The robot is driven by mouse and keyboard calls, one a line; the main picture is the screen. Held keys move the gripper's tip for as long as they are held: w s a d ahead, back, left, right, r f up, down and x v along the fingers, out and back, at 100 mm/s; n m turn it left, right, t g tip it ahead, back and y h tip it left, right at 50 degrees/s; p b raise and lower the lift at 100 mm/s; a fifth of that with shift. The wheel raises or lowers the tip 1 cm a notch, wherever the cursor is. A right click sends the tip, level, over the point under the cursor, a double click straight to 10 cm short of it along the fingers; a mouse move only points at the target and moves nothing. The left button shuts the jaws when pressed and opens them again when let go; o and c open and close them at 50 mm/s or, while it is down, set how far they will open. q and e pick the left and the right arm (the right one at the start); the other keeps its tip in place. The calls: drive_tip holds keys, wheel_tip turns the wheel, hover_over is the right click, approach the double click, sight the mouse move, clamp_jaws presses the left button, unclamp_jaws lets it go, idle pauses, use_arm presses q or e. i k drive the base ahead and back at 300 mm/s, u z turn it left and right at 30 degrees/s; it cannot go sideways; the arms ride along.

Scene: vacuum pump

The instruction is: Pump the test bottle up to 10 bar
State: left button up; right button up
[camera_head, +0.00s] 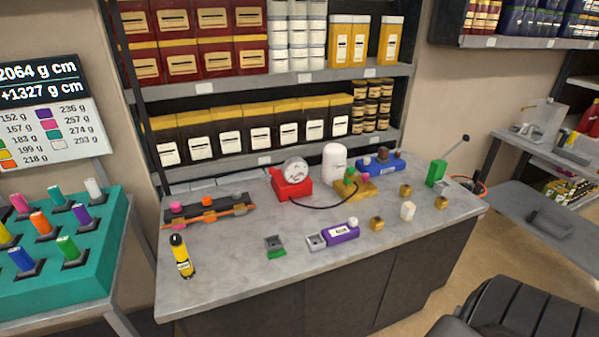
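A white rounded bottle (335,163), likely the test bottle, stands upright at the back middle of the grey worktop (330,270). Left of it a round dial gauge (296,170) sits on a red base (291,188); its reading is too small to make out. A thin black hose (318,207) runs between the red base and a yellow block (355,187) beside the bottle. A green block (436,173) with a slanted dark lever (456,146) stands at the right end; it may be a pump. Neither of my grippers is in view.
Loaded shelves (288,79) rise behind.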

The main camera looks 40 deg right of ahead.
sight(271, 170)
drive_tip(key=z, duration=1.2)
